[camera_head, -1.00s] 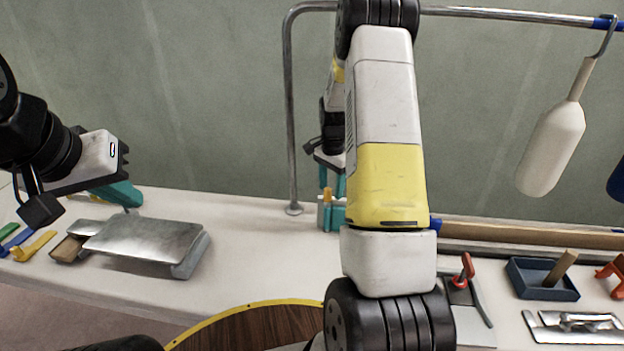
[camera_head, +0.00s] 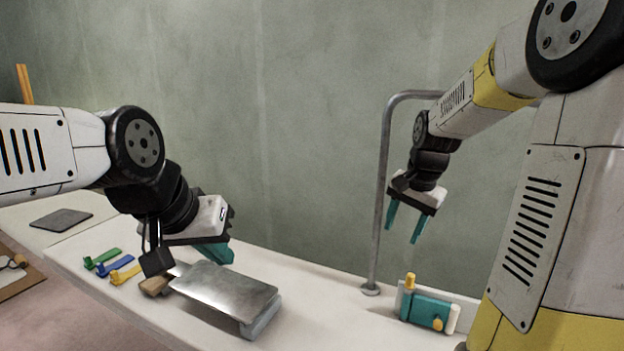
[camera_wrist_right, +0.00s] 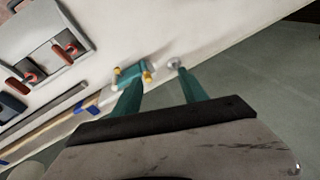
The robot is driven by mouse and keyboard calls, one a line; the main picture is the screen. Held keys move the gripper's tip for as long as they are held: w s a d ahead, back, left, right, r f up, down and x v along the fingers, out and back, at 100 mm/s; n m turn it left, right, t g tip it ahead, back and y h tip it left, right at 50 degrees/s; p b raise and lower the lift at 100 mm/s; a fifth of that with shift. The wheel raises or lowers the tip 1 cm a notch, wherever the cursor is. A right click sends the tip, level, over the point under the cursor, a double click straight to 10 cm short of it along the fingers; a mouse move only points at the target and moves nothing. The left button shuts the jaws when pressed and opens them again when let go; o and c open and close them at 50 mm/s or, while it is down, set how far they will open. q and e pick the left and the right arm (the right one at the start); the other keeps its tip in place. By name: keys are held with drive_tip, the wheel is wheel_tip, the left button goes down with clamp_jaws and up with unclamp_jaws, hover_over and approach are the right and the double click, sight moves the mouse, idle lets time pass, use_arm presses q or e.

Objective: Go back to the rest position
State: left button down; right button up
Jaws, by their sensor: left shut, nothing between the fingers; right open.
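My left gripper (camera_head: 216,250) hangs above the bench at the left, beside and behind a flat metal plate on a block; its teal fingers are closed with nothing between them. My right gripper (camera_head: 403,222) is raised above the back of the bench, next to the metal post, with its two teal fingers spread apart and empty.
The metal plate (camera_head: 225,290) lies near my left gripper. Green, blue and yellow clips (camera_head: 115,264) lie left of it. A metal post (camera_head: 381,200) rises from the bench (camera_head: 320,310). A teal holder (camera_head: 428,308) with yellow parts stands right of it. Red-handled clamps (camera_wrist_right: 58,57) show in the wrist view.

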drive_tip(key=s+a+r+n+t, duration=0.1)
drive_tip(key=s+a+r+n, duration=0.2)
drive_tip(key=s, duration=0.6)
drive_tip(key=s+a+r+n+t+y, duration=0.1)
drive_tip(key=s+a+r+n, duration=0.3)
drive_tip(key=s, duration=0.6)
drive_tip(key=shift+s+a+n+t, duration=0.25)
drive_tip(key=shift+s+n+t, duration=0.05)
drive_tip(key=shift+n+t, duration=0.4)
drive_tip(key=shift+c, duration=0.3)
